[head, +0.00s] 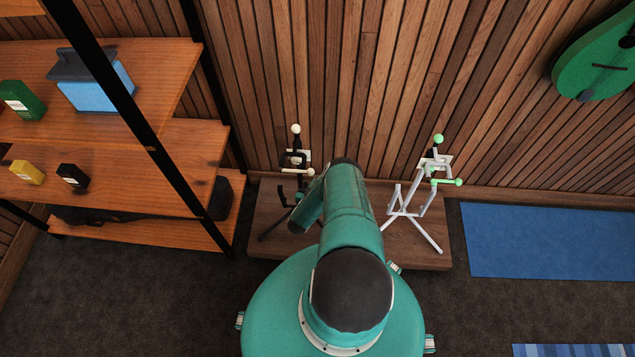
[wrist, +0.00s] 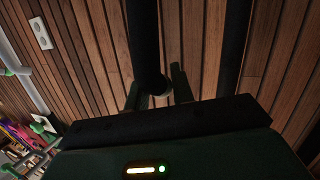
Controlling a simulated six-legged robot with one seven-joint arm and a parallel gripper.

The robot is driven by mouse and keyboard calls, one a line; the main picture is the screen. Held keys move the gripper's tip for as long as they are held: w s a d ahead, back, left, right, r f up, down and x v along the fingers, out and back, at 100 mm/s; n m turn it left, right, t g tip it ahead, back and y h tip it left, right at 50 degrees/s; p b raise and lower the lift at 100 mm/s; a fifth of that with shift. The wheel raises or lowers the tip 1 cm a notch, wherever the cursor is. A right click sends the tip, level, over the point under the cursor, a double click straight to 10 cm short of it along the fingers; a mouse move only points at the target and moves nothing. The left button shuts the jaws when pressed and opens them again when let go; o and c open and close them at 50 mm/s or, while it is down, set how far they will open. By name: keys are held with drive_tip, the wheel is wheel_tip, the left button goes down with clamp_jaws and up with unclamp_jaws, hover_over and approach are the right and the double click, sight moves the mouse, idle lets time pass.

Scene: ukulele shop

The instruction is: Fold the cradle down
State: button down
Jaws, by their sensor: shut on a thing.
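A black stand (head: 292,185) with cream knobs stands on a low wooden platform (head: 270,208), left of my arm. A white stand (head: 405,212) with green knobs stands on the platform's right part. Each has an upright post, side knobs and splayed legs. My arm reaches over the platform and hides part of the black stand and my gripper in the head view. In the wrist view my gripper (wrist: 156,92) is shut around the end of a black bar (wrist: 143,40), with a small pale spot between the fingers. Which part of the cradle this is, I cannot tell.
Shelves (head: 150,185) with boxes and bottles stand at the left. A slatted wood wall (head: 330,60) is close behind the stands. A green ukulele (head: 595,65) hangs at upper right. A blue mat (head: 550,240) lies on open dark floor at the right.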

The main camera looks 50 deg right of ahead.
drive_tip(key=shift+s+a+f, duration=0.15)
drive_tip(key=shift+s+a, duration=0.35)
drive_tip(key=c, duration=1.2)
unclamp_jaws()
drive_tip(key=shift+w+h, duration=0.1)
drive_tip(key=shift+h, duration=0.2)
drive_tip(key=v, duration=1.3)
drive_tip(key=shift+s+a, duration=0.3)
